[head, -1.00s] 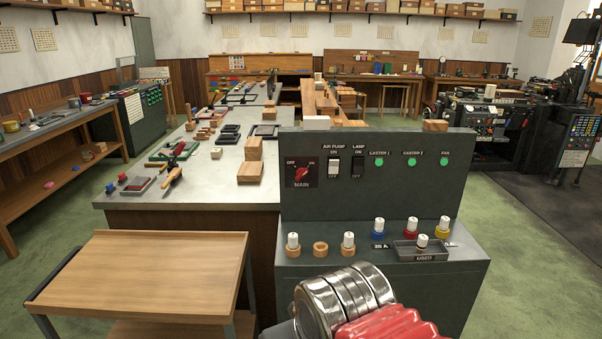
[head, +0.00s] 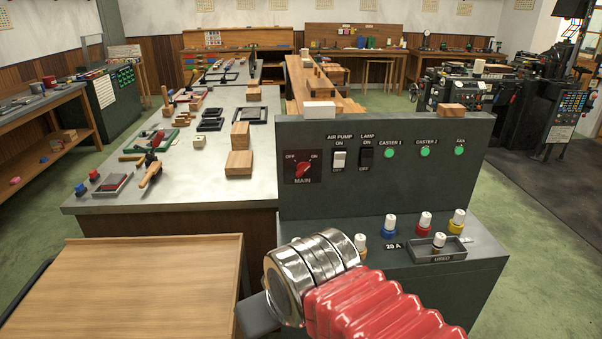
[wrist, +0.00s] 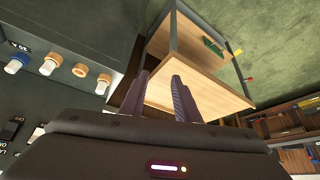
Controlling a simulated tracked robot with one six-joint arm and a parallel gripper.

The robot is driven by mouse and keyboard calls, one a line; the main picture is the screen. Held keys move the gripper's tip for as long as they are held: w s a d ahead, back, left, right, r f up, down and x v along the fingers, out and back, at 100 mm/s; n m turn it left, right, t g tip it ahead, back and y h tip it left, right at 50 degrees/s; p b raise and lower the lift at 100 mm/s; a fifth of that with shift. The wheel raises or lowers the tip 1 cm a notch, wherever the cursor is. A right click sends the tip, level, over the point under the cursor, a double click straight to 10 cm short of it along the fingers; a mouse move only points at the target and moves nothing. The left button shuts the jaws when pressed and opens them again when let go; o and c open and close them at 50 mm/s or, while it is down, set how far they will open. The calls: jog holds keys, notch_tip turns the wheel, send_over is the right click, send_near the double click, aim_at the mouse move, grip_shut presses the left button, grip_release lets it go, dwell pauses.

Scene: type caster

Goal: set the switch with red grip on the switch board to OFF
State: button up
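The switch with the red grip (head: 303,170) sits on a dark plate labelled MAIN at the left of the green-grey switch board (head: 400,186). OFF is marked at its upper left and ON at its upper right. The grip is slanted, with its upper end toward ON. My arm, with a silver joint and red bellows, is low in front of the board in the head view. In the wrist view my gripper (wrist: 159,76) has its two dark fingers apart, with nothing between them. It is away from the red grip, which I cannot make out there.
A white air pump switch (head: 339,160), a black lamp switch (head: 366,158) and green lights sit right of the red grip. White-capped fuses stand on the ledge, some hidden by my arm. A wooden cart (head: 130,290) is at left. Green floor is free at right.

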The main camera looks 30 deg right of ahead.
jog(key=shift+w, duration=0.1)
jog(key=w+d+m+t+h, duration=0.1)
jog(key=w+d+m+t, duration=0.25)
jog(key=w, duration=0.55)
jog(key=w+d+m+t+h, duration=0.1)
jog(key=w+d+m+t, duration=0.2)
jog(key=w, duration=0.6)
jog(key=w+d+m+t+h, duration=0.2)
jog(key=d+m+h, duration=0.1)
jog(key=d, duration=0.5)
jog(key=w+d+m+t+h, duration=0.2)
jog(key=w+d+m, duration=0.1)
jog(key=d, duration=0.4)
jog(key=shift+w+d+r+m+h, duration=0.2)
jog(key=shift+w+d+m+h, duration=0.2)
jog(key=shift+m, duration=0.45)
